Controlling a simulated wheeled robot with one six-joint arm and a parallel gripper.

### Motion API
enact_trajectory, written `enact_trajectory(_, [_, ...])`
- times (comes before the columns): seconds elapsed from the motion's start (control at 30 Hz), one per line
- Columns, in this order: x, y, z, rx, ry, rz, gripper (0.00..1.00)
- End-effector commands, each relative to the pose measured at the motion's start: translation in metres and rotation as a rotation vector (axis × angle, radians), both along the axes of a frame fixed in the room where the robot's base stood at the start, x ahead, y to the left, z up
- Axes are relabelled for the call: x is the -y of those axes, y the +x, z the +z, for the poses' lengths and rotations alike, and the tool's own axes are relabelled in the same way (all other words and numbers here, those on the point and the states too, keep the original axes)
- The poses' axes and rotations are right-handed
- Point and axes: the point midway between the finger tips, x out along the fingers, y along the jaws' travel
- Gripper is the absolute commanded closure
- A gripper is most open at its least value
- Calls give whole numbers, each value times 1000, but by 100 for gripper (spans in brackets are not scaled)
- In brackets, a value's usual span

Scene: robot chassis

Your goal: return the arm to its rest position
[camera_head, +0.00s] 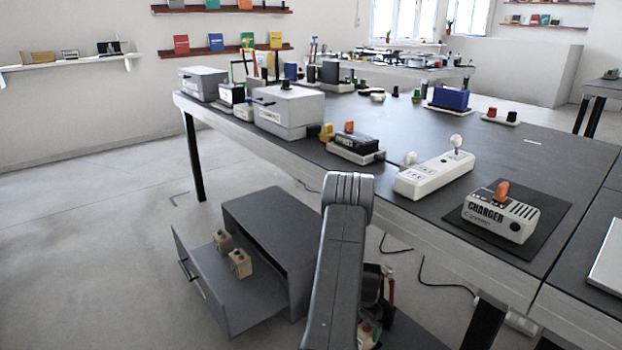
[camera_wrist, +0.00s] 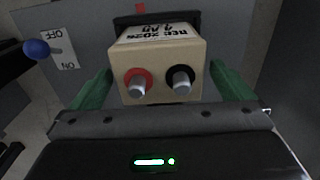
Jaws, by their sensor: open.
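My gripper (camera_wrist: 160,88) shows in the wrist view as two green fingers, open, one on each side of a beige box (camera_wrist: 161,57). The box has a red and a black terminal with metal tips and printed text on top. A gap shows at the left finger; contact at the right finger cannot be told. In the head view my grey arm rises in the lower middle and hides part of the floor area beside the table. My gripper cannot be made out clearly there.
A grey panel with a blue-knobbed ON/OFF switch (camera_wrist: 38,48) is left of the box. In the head view, the dark table (camera_head: 545,150) carries a charger (camera_head: 500,212) and a power strip (camera_head: 433,176). Floor at left is clear.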

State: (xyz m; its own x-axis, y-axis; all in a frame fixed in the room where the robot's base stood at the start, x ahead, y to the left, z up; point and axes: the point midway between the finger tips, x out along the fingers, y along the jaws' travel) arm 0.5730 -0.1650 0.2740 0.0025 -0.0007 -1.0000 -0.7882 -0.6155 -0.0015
Motion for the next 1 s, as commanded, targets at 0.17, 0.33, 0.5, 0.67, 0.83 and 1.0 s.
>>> enact_trajectory(0.17, [0,-1,16,-1,0,0,0])
enact_trajectory(0.33, [0,-1,18,-3,0,0,0])
enact_trajectory(0.5, [0,-1,18,-3,0,0,0])
enact_trajectory(0.67, [0,-1,12,-3,1,0,0])
enact_trajectory(0.83, [0,-2,-12,-5,1,0,0])
enact_trajectory(1.0, [0,0,18,0,0,0,0])
